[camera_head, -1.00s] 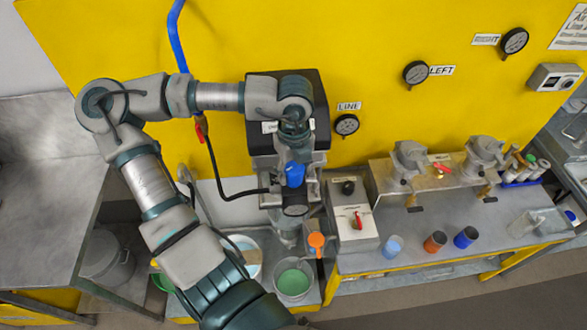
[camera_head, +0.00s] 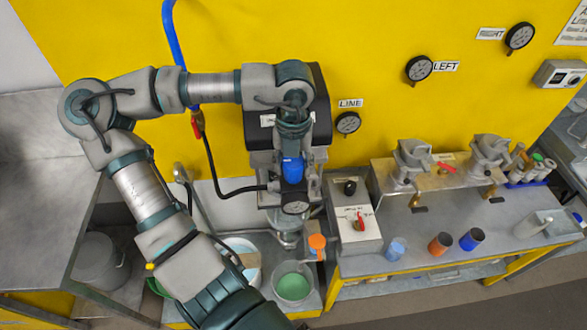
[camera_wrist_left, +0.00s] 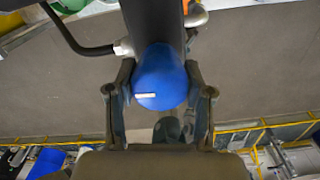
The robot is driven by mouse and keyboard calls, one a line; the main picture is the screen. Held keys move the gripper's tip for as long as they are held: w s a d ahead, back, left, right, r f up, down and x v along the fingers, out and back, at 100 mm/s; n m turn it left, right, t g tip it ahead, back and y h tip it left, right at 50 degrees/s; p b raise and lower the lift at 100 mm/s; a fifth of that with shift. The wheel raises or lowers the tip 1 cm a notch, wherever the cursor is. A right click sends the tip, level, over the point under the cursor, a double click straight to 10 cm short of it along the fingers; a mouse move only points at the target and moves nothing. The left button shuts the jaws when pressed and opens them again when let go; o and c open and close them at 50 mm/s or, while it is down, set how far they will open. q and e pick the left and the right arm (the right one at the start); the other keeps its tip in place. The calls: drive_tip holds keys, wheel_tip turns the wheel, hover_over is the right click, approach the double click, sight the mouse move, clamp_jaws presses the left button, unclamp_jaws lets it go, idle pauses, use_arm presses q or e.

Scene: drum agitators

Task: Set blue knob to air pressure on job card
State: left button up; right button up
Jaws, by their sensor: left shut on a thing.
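The blue knob (camera_head: 292,168) sits on the front of the dark drum machine, above a small round gauge (camera_head: 295,208). It also shows in the left wrist view (camera_wrist_left: 160,78), with a short white mark on its face. My left gripper (camera_wrist_left: 160,100) is shut on the blue knob, one finger on each side of it. My left arm comes in from the left, and its wrist hangs over the knob in the head view. The job card may be the white sheet (camera_head: 571,28) at the top right, cut by the frame; its writing is unreadable. My right gripper is not in view.
A black hose and a red valve handle (camera_head: 197,124) hang left of the machine. LINE (camera_head: 347,123), LEFT (camera_head: 418,69) and RIGHT (camera_head: 520,36) gauges are on the yellow wall. A control box (camera_head: 354,215) and coloured cups stand to the right. A green-filled bucket (camera_head: 293,286) is below.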

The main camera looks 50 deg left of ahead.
use_arm(q)
drive_tip(key=m+b, duration=0.1)
drive_tip(key=m, duration=0.4)
drive_tip(key=shift+r+m, duration=0.1)
drive_tip(key=shift+m, duration=0.2)
drive_tip(key=m, duration=0.6)
drive_tip(key=shift+w+r, duration=0.1)
drive_tip(key=m, duration=0.5)
drive_tip(key=shift+m, duration=0.4)
drive_tip(key=m+p, duration=0.1)
drive_tip(key=m, duration=0.4)
drive_tip(key=shift+a, duration=0.1)
drive_tip(key=shift+m, duration=0.4)
drive_tip(key=o, duration=1.1)
drive_tip(key=shift+o, duration=0.4)
